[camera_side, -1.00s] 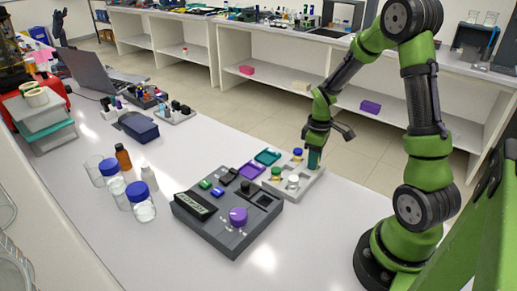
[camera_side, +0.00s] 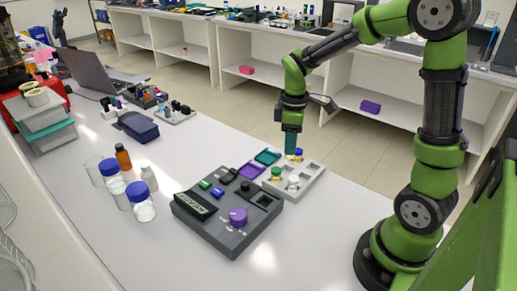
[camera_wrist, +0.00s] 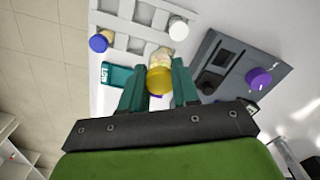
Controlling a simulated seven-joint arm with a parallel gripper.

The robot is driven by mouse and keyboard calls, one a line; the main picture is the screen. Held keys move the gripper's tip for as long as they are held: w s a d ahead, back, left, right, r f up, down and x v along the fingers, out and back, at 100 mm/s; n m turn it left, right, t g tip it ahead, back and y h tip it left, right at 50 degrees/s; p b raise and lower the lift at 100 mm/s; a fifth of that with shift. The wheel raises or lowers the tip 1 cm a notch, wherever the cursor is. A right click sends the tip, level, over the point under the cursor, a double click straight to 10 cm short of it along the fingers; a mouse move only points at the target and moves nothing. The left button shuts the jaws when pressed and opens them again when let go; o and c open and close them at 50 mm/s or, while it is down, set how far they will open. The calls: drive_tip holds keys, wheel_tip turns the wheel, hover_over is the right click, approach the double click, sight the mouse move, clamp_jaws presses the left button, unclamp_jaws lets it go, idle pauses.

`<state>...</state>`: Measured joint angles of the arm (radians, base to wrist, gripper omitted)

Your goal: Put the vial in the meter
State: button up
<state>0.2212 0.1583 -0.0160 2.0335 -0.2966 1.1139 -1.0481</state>
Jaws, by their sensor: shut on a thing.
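My gripper (camera_side: 291,143) is above the vial rack in the side view. In the wrist view its two teal fingers (camera_wrist: 160,88) are closed on the vial (camera_wrist: 160,80), which has a yellow cap and a pale body. The side view does not show the held vial clearly. The meter (camera_side: 215,222) is a dark grey box with a display, coloured buttons and a purple knob, left of my gripper and below it in the side view. Its dark square well (camera_side: 263,200) appears empty. The meter (camera_wrist: 268,55) is at right in the wrist view.
Bottles (camera_side: 140,201) stand left. The front bench is clear.

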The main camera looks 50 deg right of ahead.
drive_tip(key=shift+s+a+f+n, duration=0.15)
drive_tip(key=shift+a+f+n, duration=0.65)
drive_tip(key=shift+a, duration=1.25)
drive_tip(key=shift+s+a+f+n, duration=0.2)
drive_tip(key=shift+a+f+n, duration=0.6)
drive_tip(key=shift+a, duration=1.2)
drive_tip(key=shift+s+a+f+n, duration=0.15)
drive_tip(key=shift+a+f+n, duration=0.65)
drive_tip(key=shift+a, duration=1.25)
drive_tip(key=shift+f, duration=1.35)
drive_tip(key=o, duration=1.1)
drive_tip(key=shift+o, duration=0.6)
drive_tip(key=shift+r, duration=0.15)
drive_tip(key=shift+r, duration=2.9)
